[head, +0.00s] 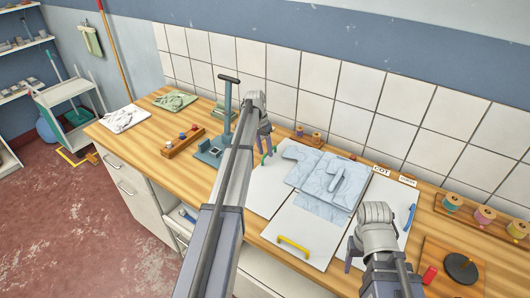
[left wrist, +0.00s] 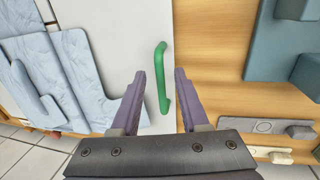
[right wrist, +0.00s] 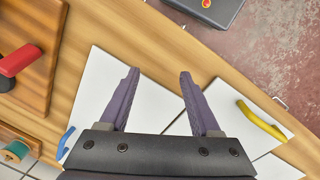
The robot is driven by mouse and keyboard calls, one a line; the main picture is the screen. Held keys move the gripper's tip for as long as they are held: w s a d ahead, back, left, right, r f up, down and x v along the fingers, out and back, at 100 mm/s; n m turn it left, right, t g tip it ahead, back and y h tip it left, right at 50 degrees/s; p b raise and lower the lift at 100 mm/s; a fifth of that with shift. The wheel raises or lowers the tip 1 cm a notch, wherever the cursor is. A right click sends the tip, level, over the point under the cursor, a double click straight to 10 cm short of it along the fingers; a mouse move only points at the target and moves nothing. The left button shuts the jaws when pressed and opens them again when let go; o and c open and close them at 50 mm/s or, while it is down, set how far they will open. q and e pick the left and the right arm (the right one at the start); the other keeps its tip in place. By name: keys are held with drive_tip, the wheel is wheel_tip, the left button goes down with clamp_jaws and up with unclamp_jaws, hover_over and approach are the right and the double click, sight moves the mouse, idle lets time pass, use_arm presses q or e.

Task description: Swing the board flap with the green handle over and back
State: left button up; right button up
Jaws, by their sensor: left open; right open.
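The white folding board (head: 262,195) lies on the wooden counter with a folded light-blue garment (head: 322,180) on it. The green handle (left wrist: 161,80) stands on the board's left flap (left wrist: 120,30), near its edge; in the head view it is mostly hidden by my left arm. My left gripper (head: 265,148) is open over this flap. In the left wrist view its fingers (left wrist: 166,72) lie on either side of the green handle, not closed on it. My right gripper (head: 357,252) is open and empty above the board's right front part.
A yellow handle (head: 293,246) is on the front flap and a blue handle (head: 410,217) on the right flap. A teal press stand (head: 213,152) stands left of the board. Thread spools (head: 484,215) and a wooden board with a black disc (head: 460,267) are at the right.

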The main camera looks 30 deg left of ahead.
use_arm(q)
clamp_jaws()
idle(1.4)
